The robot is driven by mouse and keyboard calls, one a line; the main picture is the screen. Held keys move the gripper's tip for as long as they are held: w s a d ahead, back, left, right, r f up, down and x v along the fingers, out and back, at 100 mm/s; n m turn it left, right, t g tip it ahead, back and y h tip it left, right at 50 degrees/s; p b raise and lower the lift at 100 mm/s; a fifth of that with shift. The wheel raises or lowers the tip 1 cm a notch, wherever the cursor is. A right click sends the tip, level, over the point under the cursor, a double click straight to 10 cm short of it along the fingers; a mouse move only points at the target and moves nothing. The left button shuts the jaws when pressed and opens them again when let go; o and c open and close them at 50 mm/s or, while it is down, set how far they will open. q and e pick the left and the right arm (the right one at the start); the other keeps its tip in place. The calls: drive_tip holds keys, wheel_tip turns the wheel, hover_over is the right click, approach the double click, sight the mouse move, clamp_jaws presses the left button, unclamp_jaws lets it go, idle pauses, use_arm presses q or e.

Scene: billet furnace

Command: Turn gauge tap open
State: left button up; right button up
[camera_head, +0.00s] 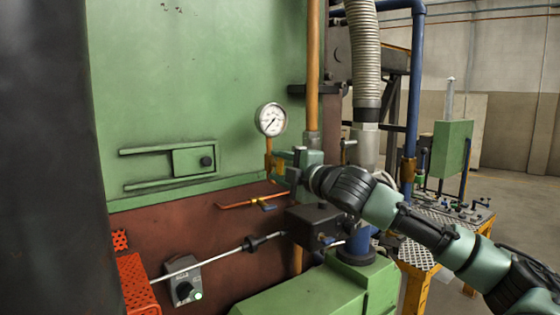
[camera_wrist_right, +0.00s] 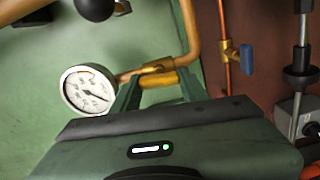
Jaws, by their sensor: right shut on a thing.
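A round white-faced gauge (camera_head: 270,119) stands on a brass pipe in front of the green furnace wall. It also shows in the right wrist view (camera_wrist_right: 88,91), left of my fingers. The brass gauge tap (camera_wrist_right: 157,66) sits on the pipe beside the gauge, with a short yellow handle (camera_wrist_right: 158,79) across it. My right gripper (camera_wrist_right: 160,80) is shut on the yellow handle, one finger at each end. In the head view my right gripper (camera_head: 279,164) is just below the gauge and hides most of the tap. My left gripper is not in view.
A dark box (camera_head: 318,224) with a rod stands under my right wrist. A vertical orange pipe (camera_head: 312,70) rises behind.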

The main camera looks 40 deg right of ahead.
drive_tip(key=shift+n, duration=0.6)
drive_tip(key=shift+p, duration=0.35)
drive_tip(key=o, duration=1.4)
drive_tip(key=shift+s+d, duration=0.1)
